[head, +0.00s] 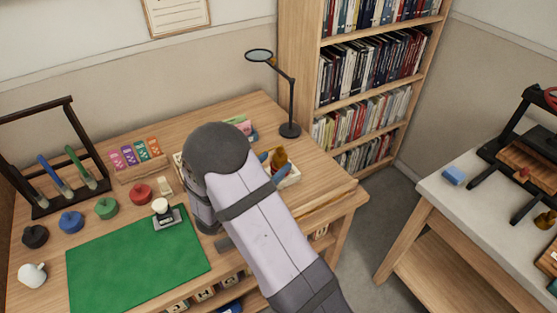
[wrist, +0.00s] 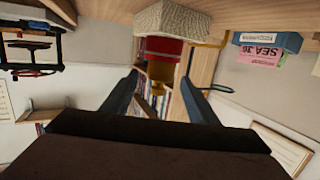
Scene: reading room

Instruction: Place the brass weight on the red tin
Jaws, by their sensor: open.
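The brass weight (head: 279,157) shows just beyond my forearm in the head view, on the right part of the desk. In the wrist view, which is upside down, the brass weight (wrist: 157,90) appears against the top of the red tin (wrist: 161,50), upright and seemingly touching it. The tin stands on a pale, rough-textured block (wrist: 172,20). My gripper (wrist: 158,92) is open, its two fingers apart on either side of the brass weight with gaps showing. In the head view my arm hides most of the gripper and the tin.
A black magnifier lamp (head: 290,129) stands behind the weight. A green mat (head: 140,260), a stamp (head: 164,211) and several knobbed coloured pieces, one red (head: 141,193), lie left. A dark rack (head: 60,185) stands far left. A side table (head: 450,190) is at right.

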